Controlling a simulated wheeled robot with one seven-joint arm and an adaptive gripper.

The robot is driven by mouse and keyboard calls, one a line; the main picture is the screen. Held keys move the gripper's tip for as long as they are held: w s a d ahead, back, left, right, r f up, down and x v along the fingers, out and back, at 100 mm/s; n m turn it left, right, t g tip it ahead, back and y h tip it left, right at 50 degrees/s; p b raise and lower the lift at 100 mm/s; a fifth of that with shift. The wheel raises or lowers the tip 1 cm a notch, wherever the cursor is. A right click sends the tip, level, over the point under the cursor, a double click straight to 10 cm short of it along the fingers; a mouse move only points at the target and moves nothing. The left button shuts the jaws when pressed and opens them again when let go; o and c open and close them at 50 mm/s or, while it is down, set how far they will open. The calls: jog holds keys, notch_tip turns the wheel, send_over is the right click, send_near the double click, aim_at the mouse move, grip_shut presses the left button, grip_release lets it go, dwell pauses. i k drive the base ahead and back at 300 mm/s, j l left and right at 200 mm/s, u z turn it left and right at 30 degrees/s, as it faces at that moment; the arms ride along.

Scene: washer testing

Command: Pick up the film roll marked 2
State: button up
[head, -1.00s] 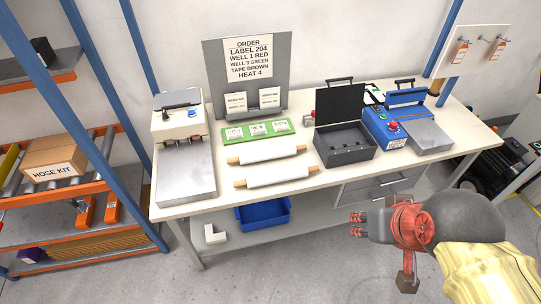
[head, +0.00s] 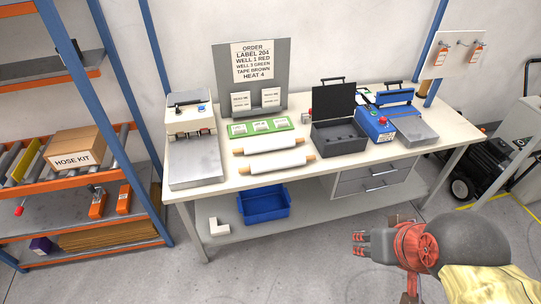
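Two white film rolls with wooden end handles lie side by side near the front of the workbench: a back roll (head: 269,145) and a front roll (head: 274,165). No number can be read on either, so I cannot tell which is marked 2. My gripper (head: 358,245) is low at the right, in front of the bench in the picture, pointing left. It is apart from both rolls and nothing shows in it. Its fingers are too small and edge-on to tell whether they are open.
The workbench (head: 430,150) also bears a sealer (head: 190,120), a green card tray (head: 250,128), an open dark case (head: 340,137) and a blue machine (head: 377,124). A blue bin (head: 263,204) sits on the lower shelf. A storage rack (head: 90,178) stands left. Floor in front is clear.

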aim_at(252, 148)
jog(key=j+z, duration=0.2)
jog(key=z, duration=1.3)
jog(key=k+j, duration=0.1)
jog(key=j, duration=0.5)
jog(key=k+j, duration=0.1)
jog(key=j, duration=0.5)
jog(key=k+j, duration=0.1)
jog(key=j, duration=0.45)
jog(key=k+j+z, duration=0.1)
jog(key=j, duration=0.5)
jog(key=k+j, duration=0.1)
jog(key=j, duration=0.5)
jog(key=k+j, duration=0.15)
jog(key=j, duration=0.4)
jog(key=k+j, duration=0.1)
jog(key=j, duration=0.5)
jog(key=k+j+z, duration=0.1)
jog(key=j, duration=0.5)
